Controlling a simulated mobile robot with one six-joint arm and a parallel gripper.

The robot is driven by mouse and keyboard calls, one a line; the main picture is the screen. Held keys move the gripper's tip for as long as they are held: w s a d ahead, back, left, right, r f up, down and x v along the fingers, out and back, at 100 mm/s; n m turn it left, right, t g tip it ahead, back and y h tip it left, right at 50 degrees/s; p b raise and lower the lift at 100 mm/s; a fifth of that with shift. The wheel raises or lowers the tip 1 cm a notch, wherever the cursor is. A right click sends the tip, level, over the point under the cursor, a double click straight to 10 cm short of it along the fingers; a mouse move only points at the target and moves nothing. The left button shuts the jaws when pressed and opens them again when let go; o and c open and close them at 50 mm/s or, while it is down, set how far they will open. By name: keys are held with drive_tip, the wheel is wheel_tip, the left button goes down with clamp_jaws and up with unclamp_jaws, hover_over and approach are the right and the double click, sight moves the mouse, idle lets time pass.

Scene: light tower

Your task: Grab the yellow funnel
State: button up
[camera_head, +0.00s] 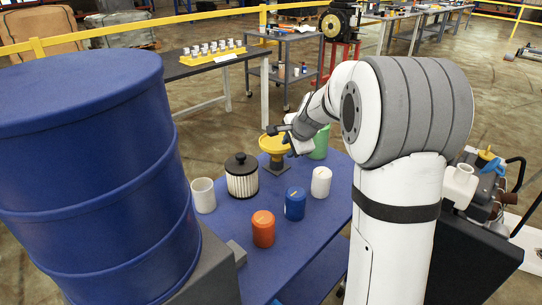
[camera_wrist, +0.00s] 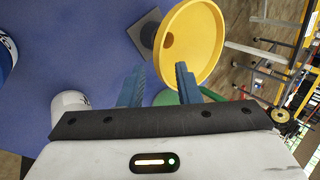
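The yellow funnel (camera_head: 272,146) stands wide end up on a dark stand on the blue table (camera_head: 252,207). In the wrist view the funnel (camera_wrist: 202,30) fills the upper middle, with its round rim and dark inner hole showing. My gripper (camera_head: 284,131) is at the funnel's upper right side in the head view, partly in front of its rim. In the wrist view my gripper (camera_wrist: 157,82) has its two blue fingers apart with nothing clearly between them. The right finger overlaps the funnel's lower rim; the left finger is over the table. Contact cannot be told.
A black-topped white filter (camera_head: 242,177), a white cup (camera_head: 203,195), orange (camera_head: 263,229), blue (camera_head: 295,204) and white (camera_head: 321,181) containers, and a green container (camera_head: 320,144) stand close by. A large blue barrel (camera_head: 95,170) rises at the left.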

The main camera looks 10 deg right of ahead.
sight(283, 151)
drive_tip(key=x, duration=0.5)
drive_tip(key=shift+a+b, duration=0.2)
drive_tip(key=shift+b, duration=0.1)
drive_tip(key=shift+c, duration=0.2)
clamp_jaws()
